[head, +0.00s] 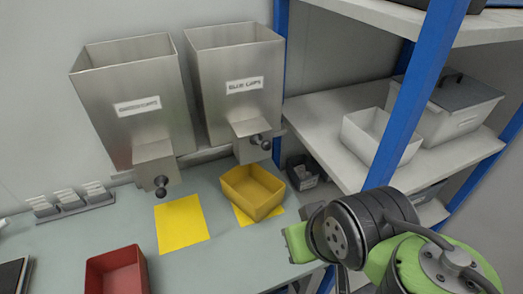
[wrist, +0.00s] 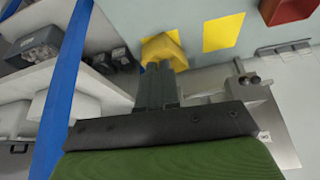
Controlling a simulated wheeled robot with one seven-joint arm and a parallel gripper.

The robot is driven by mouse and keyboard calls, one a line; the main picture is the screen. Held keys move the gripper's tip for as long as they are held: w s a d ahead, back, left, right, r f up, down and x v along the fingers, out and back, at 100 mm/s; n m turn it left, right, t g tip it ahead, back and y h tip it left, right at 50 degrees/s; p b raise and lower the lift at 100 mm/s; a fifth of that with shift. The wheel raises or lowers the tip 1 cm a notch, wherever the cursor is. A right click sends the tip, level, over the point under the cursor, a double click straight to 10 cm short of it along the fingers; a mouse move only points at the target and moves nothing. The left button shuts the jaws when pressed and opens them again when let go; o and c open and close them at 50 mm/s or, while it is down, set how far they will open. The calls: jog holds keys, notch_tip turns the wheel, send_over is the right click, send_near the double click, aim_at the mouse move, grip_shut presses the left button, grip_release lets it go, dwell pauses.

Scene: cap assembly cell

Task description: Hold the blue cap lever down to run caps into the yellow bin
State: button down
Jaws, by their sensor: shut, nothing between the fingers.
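The blue cap hopper (head: 238,75) is the right one of two metal hoppers on the wall in the head view. Its lever (head: 257,139) sticks out from the spout below with a black knob. The yellow bin (head: 252,190) stands under that spout, its inside looking empty. My gripper (wrist: 160,70) shows in the wrist view with its fingers together and nothing between them. The yellow bin (wrist: 163,47) shows just beyond the fingertips there. In the head view my gripper's green part is right of the bin, apart from the lever; its fingertips are hidden.
The left hopper (head: 135,95) has its own knobbed lever (head: 160,185) above a yellow mat (head: 182,223). A red bin (head: 117,272) is at the front left. A blue shelf post (head: 415,95) and shelves with boxes stand at the right.

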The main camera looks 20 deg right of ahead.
jog(key=w+r+g+p, duration=0.2)
jog(key=w+r+p, duration=0.8)
jog(key=w+r, duration=0.5)
jog(key=w+d+p, duration=0.2)
jog(key=w+p, duration=0.1)
jog(key=w, duration=0.3)
jog(key=w+d+n+g+y+p, duration=0.1)
jog(key=w+d+p, duration=0.1)
jog(key=w, duration=0.5)
jog(key=shift+w+g+p, duration=0.2)
jog(key=shift+g+p, duration=0.1)
jog(key=shift+p, duration=0.6)
jog(key=shift+d, duration=0.1)
send_over(262, 144)
jog(key=w+d, duration=0.1)
jog(key=d, duration=0.1)
notch_tip(262, 144, down, 9)
jog(key=shift+s+a+f+b, duration=0.1)
jog(key=shift+s+f+b, duration=0.1)
jog(key=shift+f, duration=0.95)
jog(key=shift+s+f+b, duration=0.1)
jog(key=shift+s+f, duration=0.05)
jog(key=shift+f, duration=0.95)
jog(key=shift+f+b, duration=0.15)
jog(key=shift+b, duration=0.25)
